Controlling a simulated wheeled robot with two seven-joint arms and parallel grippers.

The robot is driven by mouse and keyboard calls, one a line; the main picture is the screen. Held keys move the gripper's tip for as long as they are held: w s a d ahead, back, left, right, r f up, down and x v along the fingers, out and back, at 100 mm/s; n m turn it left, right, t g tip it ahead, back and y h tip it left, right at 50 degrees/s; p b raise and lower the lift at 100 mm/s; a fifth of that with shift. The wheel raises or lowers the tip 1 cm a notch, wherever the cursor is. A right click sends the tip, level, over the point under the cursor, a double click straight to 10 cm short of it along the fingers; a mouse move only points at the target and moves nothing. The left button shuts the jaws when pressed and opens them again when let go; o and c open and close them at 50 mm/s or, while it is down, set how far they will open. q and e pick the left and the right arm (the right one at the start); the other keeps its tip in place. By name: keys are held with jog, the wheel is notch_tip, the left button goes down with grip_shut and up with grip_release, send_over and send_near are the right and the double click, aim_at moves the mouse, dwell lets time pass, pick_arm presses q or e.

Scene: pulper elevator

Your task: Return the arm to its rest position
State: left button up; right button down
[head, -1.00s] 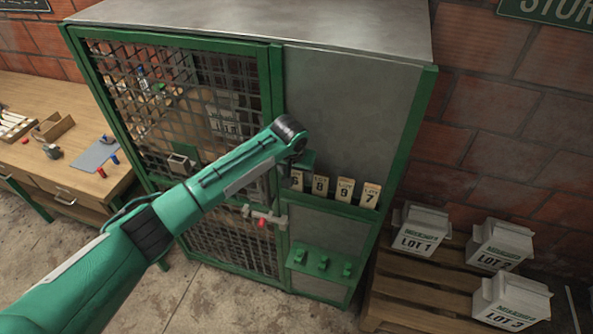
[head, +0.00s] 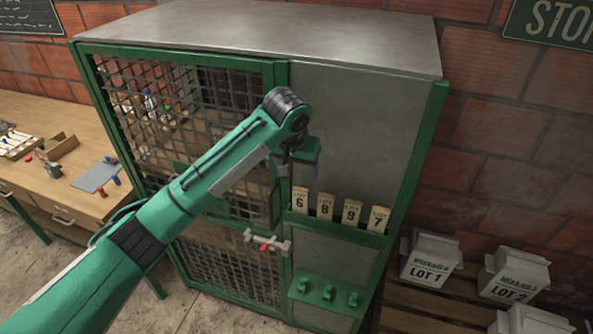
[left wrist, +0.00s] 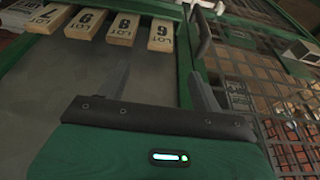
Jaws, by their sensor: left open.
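My left arm (head: 190,195) reaches in from the lower left of the head view, in front of the green-framed cabinet (head: 375,110). My left gripper is mostly hidden behind its own wrist there. In the left wrist view its two fingers (left wrist: 160,88) stand wide apart with nothing between them. The gripper is near the row of lot tags (head: 325,207), apart from them as far as I can tell. The tags also show at the top of the left wrist view (left wrist: 122,28). My right gripper is not in view.
The cabinet's mesh door (head: 150,110) is on the left, with a red-tipped latch (head: 265,243). Green hooks (head: 328,292) sit below the tags. A wooden workbench (head: 45,195) stands at left. White lot boxes (head: 430,262) rest on a pallet at lower right.

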pick_arm(q)
jog(key=shift+s+a+r, duration=0.1)
jog(key=shift+s+r, duration=0.1)
jog(key=shift+r, duration=0.3)
